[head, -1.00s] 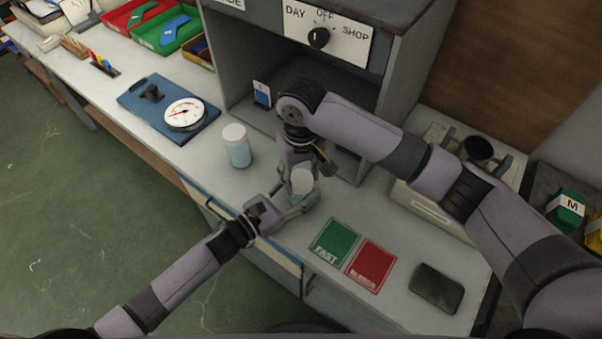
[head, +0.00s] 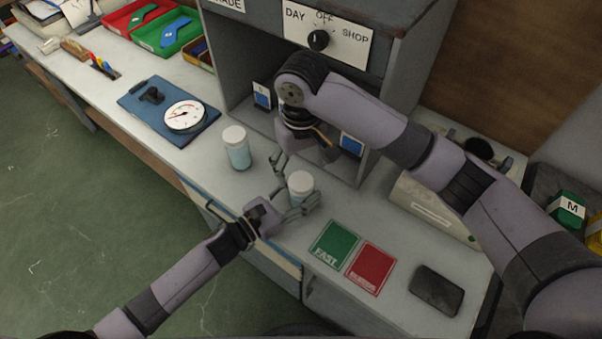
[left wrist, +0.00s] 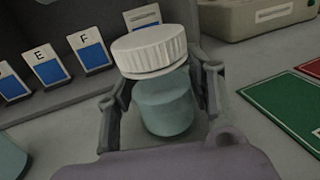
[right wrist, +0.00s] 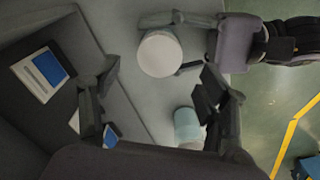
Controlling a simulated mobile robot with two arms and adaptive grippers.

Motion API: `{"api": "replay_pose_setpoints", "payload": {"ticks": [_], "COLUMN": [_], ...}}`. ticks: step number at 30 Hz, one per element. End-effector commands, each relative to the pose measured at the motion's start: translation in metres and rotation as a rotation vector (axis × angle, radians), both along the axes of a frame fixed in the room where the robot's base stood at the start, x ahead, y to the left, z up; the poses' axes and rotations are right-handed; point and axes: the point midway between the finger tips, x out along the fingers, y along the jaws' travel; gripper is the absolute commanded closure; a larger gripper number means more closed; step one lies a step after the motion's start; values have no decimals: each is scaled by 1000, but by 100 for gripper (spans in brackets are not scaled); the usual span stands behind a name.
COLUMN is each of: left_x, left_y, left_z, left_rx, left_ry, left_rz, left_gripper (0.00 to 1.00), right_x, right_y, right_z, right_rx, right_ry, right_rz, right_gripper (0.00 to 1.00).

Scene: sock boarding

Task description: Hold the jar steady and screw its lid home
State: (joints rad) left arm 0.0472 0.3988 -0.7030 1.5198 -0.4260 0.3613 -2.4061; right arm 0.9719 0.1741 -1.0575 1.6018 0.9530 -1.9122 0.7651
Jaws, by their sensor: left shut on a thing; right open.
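The jar with pale blue contents stands upright on the bench with a white ribbed lid (head: 300,182) on its top. In the left wrist view, the lid (left wrist: 148,50) sits above the blue jar body (left wrist: 165,105); I cannot tell how tightly it is seated. My left gripper (head: 303,207) is shut around the jar body from the near side. My right gripper (head: 297,160) is open and empty, above and behind the jar, apart from the lid. In the right wrist view, the lid (right wrist: 160,53) shows beyond its spread fingers.
A second white-lidded jar (head: 237,148) stands to the left. A blue board with a dial (head: 184,116) is farther left. Green (head: 334,243) and red (head: 371,266) cards and a dark block (head: 436,289) lie to the right. The cabinet (head: 235,80) with lettered cards is behind.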

Motion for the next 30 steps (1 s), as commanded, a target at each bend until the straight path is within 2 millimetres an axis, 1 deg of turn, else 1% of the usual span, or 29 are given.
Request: {"api": "replay_pose_setpoints", "payload": {"ticks": [1,3,9,12,15,23,24,30], "left_x": [0,0,0,0,0,0,0,0], "left_y": [0,0,1,1,1,0,0,0], "left_z": [0,0,0,0,0,0,0,0], "left_rx": [1,1,1,1,1,1,1,1], "left_ry": [0,0,0,0,0,0,0,-1], "left_rz": [1,1,1,1,1,1,1,0], "left_gripper": [100,100,100,100,100,100,49,36], "right_x": [1,1,1,1,0,0,0,0], "right_y": [1,1,-1,-1,-1,0,0,0], "right_z": [13,28,62,70,74,74,74,74], "right_rx": [2,2,-1,-2,-2,0,0,-1], "right_ry": [-3,-4,-5,-3,-1,1,1,1], "right_rz": [2,2,1,1,1,0,0,0], "right_gripper": [31,31,31,31,31,31,31,31]}}
